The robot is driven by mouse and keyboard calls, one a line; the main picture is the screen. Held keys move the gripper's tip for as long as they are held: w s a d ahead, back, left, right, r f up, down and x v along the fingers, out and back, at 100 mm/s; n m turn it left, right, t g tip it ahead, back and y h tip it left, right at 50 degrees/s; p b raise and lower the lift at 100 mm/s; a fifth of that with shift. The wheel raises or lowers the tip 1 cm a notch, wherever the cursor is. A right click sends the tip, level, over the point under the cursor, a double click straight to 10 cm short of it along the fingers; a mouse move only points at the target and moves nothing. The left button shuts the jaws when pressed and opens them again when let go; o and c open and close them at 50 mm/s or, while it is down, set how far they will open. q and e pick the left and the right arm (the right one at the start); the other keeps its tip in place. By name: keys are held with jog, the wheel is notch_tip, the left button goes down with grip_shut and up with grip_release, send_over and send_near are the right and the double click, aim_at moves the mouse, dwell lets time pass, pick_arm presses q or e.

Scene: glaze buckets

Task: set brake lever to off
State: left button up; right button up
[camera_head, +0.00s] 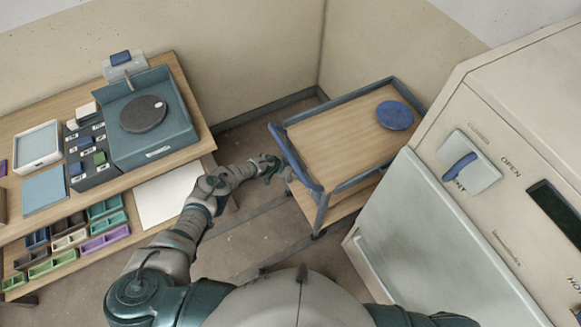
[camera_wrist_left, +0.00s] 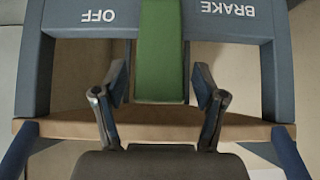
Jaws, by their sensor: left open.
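The brake lever (camera_wrist_left: 160,48) is a green bar in the left wrist view, between the upside-down OFF label on the left and BRAKE label on the right. It sits in a blue-grey panel (camera_wrist_left: 235,58) on the cart (camera_head: 340,135). My left gripper (camera_wrist_left: 160,86) is open, one finger on each side of the lever's near end, with a gap to each side. In the head view my left gripper (camera_head: 270,166) is at the cart's left side by the blue handle (camera_head: 293,160); the lever cannot be made out there. My right gripper is out of view.
A blue round disc (camera_head: 394,115) lies on the cart top. A kiln-like cabinet (camera_head: 500,150) with a blue-handled switch (camera_head: 459,167) stands at right. A workbench (camera_head: 165,185) with a wheel unit and trays is at left. Floor shows between bench and cart.

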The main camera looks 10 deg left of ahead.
pick_arm(q)
jog(key=shift+s+a+r, duration=0.15)
jog(key=shift+a+r, duration=0.3)
jog(key=shift+r, duration=0.05)
jog(key=v, duration=1)
jog(key=shift+s, duration=0.15)
